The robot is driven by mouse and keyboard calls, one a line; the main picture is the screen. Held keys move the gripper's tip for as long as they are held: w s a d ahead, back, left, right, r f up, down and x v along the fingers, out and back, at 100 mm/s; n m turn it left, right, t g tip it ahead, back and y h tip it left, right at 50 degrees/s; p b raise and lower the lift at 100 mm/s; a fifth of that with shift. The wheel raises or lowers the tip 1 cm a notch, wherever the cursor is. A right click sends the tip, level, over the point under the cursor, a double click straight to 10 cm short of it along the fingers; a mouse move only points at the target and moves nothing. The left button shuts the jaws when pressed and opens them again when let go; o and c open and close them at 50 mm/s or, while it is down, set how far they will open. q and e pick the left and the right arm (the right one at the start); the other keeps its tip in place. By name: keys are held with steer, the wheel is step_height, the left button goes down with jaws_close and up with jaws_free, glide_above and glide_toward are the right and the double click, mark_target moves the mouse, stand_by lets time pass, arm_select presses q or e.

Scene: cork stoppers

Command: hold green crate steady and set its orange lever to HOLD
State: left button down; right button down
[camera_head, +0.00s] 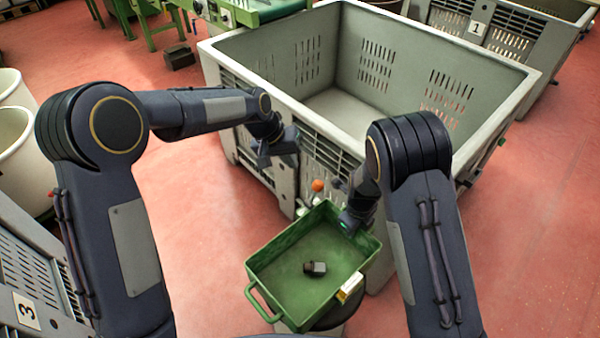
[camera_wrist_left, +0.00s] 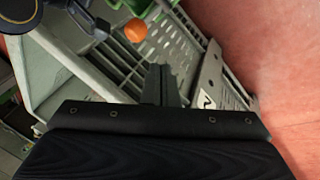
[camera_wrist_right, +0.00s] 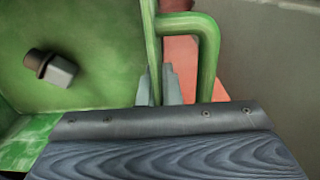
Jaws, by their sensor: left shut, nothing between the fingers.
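The green crate (camera_head: 290,240) stands at the lower middle of the head view, in front of the large grey bin. The orange lever's round knob (camera_head: 318,185) shows just beyond its far edge, and also in the left wrist view (camera_wrist_left: 135,31). I cannot read any HOLD marking. My left gripper (camera_head: 280,152) is shut and empty, apart from the knob, to its upper left in the head view. My right gripper (camera_wrist_right: 157,85) has its fingers on either side of the crate's rim, beside a tubular handle (camera_wrist_right: 208,50); the forearm partly hides it in the head view.
The large grey bin (camera_head: 440,165) blocks the space behind. The crate rests on a round support (camera_head: 335,318). Pale tubs stand at the far left. Red floor is open at right.

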arm_select(q)
steer(key=w+v, duration=0.1)
steer(key=v, duration=0.5)
steer(key=shift+d+r, duration=0.2)
steer(key=shift+d, duration=0.1)
steer(key=shift+s, duration=0.15)
arm_select(e)
steer(key=c, duration=1.5)
jaws_free()
steer(key=shift+d, duration=0.1)
steer(key=shift+c, duration=0.2)
steer(key=shift+r, duration=0.1)
